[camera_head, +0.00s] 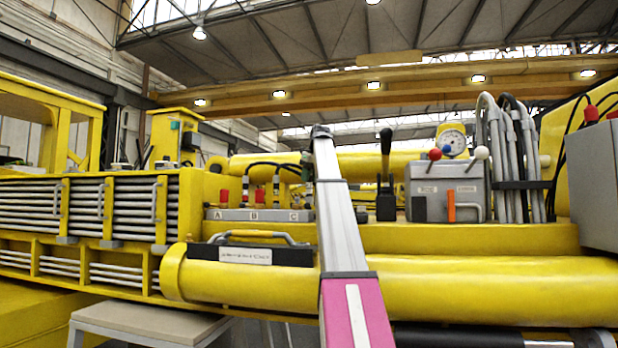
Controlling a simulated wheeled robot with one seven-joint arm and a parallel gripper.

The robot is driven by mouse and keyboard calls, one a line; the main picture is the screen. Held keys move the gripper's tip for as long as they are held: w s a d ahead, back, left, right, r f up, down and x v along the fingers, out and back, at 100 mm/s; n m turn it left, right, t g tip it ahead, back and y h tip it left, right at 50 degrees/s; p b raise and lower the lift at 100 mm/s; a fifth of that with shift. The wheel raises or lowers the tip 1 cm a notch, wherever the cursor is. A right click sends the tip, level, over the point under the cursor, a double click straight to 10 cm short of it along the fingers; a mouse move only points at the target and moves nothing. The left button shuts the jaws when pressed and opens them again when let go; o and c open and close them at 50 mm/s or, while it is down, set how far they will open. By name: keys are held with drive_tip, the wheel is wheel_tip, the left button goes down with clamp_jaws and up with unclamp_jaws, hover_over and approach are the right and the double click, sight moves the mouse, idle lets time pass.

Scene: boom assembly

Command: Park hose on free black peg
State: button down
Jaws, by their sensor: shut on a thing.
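My silver and magenta arm (340,225) rises through the middle of the view to a dark end. My gripper's jaws and whatever they hold do not show. A grey block (262,215) marked A, B and C stands on the yellow ledge, partly behind my arm. A short red piece (224,196) stands at A. Thin black hoses (275,166) curve over near B and C, and their right ends pass behind my arm. I cannot make out which black peg is free, as the pegs are too small or hidden.
A black-handled lever (385,165) stands just right of my arm. A thick yellow cylinder (480,285) crosses in front. A grey stool (150,322) stands lower left.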

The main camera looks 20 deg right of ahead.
drive_tip(key=shift+f, duration=1.25)
idle(0.8)
drive_tip(key=c, duration=0.8)
unclamp_jaws()
drive_tip(key=v, duration=1)
drive_tip(key=shift+s+r, duration=0.1)
drive_tip(key=shift+r, duration=0.25)
